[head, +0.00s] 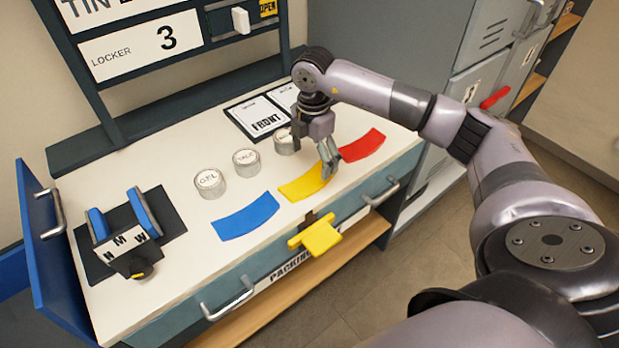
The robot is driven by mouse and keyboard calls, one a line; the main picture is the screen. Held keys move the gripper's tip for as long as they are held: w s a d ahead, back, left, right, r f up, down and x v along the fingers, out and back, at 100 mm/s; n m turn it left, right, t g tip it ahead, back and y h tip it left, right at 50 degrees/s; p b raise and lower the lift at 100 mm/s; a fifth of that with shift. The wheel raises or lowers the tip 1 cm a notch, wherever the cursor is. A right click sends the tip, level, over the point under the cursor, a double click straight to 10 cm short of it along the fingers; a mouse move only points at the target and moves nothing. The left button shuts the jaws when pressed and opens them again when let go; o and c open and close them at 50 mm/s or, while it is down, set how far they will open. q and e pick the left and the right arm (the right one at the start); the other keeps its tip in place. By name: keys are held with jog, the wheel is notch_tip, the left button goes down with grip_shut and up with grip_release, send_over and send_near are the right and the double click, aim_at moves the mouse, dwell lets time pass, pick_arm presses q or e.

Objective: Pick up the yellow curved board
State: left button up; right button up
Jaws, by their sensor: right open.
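The yellow curved board (299,188) lies flat on the white tabletop, between a blue curved board (245,216) on its left and a red curved board (363,145) on its right. My right gripper (328,172) points down at the right end of the yellow board, with its fingers covering part of that end. It is open. I cannot tell whether the fingers touch the board. My left gripper is not in view.
Several round tins, one a tin (210,183), stand behind the boards. A black fixture with blue pads (146,213) sits at the left. A yellow block (320,238) juts from the front edge. A FRONT card (264,117) lies at the back.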

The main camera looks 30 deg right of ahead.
aim_at(310, 179)
jog(key=shift+w+a+f+p, duration=0.15)
jog(key=shift+f+p, duration=0.2)
jog(key=shift+f, duration=1.35)
jog(key=shift+w+f+p, duration=0.15)
jog(key=shift+f+p, duration=0.15)
jog(key=shift+f, duration=1.4)
jog(key=shift+c, duration=0.4)
jog(key=c, duration=1.2)
jog(key=shift+r, duration=0.1)
jog(key=shift+c, duration=0.2)
jog(key=shift+r, duration=0.1)
